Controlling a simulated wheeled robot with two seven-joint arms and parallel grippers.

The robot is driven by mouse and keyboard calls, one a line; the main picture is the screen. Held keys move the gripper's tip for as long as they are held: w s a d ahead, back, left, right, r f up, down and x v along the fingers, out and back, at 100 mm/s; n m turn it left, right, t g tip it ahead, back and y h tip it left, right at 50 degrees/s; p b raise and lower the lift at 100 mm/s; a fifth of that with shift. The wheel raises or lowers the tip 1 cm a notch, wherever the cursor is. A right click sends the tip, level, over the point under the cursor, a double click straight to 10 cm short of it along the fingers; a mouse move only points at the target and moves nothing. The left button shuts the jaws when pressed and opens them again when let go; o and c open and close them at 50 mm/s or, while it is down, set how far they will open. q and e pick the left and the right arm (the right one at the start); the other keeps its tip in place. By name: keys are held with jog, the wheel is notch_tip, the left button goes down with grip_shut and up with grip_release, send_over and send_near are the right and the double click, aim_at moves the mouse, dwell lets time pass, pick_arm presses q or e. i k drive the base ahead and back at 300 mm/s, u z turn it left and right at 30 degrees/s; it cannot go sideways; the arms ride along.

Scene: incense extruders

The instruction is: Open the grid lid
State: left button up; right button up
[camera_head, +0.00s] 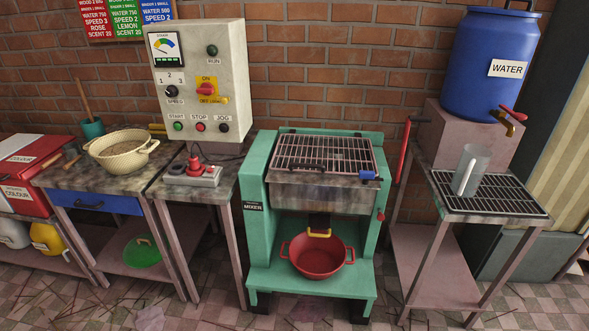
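The grid lid (335,152) is a barred metal grate lying flat over the top of the green mixer (256,180). It looks closed. A dark handle bar (306,167) runs along its front left edge. A small blue block (368,175) sits at the front right corner of the mixer top, beside the lid. Neither of my grippers shows in the head view.
A red basin (318,262) stands on the mixer's lower shelf. A red lever (404,150) rises right of the mixer. A stand with a clear jug (470,170) is at right. The control box (203,80) stands behind left. A basket (122,152) sits on the left table.

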aim_at(358, 135)
jog(key=u, duration=0.8)
jog(key=i, duration=1.55)
jog(key=z, duration=0.4)
